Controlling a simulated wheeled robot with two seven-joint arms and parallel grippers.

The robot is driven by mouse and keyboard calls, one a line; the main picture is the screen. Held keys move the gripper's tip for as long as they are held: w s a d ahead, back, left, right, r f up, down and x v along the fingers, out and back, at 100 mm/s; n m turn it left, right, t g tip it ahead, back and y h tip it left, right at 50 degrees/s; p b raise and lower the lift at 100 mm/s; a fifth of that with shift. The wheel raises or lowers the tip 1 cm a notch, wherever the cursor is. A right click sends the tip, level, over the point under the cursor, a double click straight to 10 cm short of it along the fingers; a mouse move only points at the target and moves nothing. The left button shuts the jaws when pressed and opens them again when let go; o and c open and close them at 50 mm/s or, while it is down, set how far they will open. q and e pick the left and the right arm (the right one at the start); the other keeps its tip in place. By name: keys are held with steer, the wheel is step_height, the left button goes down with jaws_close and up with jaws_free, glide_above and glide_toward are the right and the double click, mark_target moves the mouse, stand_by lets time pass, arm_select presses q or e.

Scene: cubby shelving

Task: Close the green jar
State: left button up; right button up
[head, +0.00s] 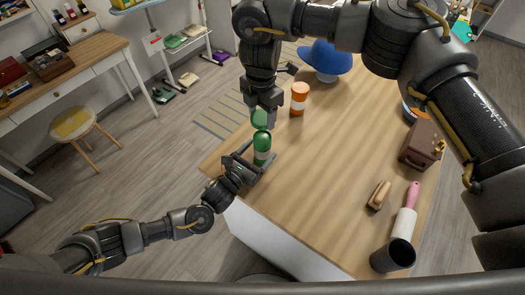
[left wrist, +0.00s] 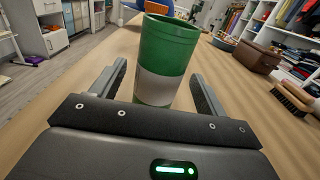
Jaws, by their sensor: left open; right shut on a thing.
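The green jar (head: 262,143) with a white band stands upright near the table's left edge; it also fills the middle of the left wrist view (left wrist: 166,50). My left gripper (head: 256,166) is open low at the jar, with a finger on each side of it in the left wrist view (left wrist: 160,95). My right gripper (head: 262,108) points down above the jar, shut on a green lid (head: 260,120). The lid is right over the jar's top in the head view; whether they touch I cannot tell. The left wrist view does not clearly show the lid.
An orange jar (head: 299,92) with a white band stands behind, near a blue hat (head: 328,57). A brown case (head: 418,146), a brush (head: 379,195), a roller (head: 404,222) and a dark cup (head: 393,256) are at the right. The table middle is clear.

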arm_select(q)
steer(key=shift+x, duration=1.95)
steer(key=shift+a, duration=0.1)
steer(key=c, duration=1.4)
steer(key=shift+c, duration=0.2)
arm_select(e)
glide_above(261, 133)
steer(key=s, duration=0.3)
steer(key=shift+w+f, duration=0.2)
steer(key=shift+f, duration=2.35)
steer(key=shift+f, duration=0.85)
steer(key=shift+f, duration=0.6)
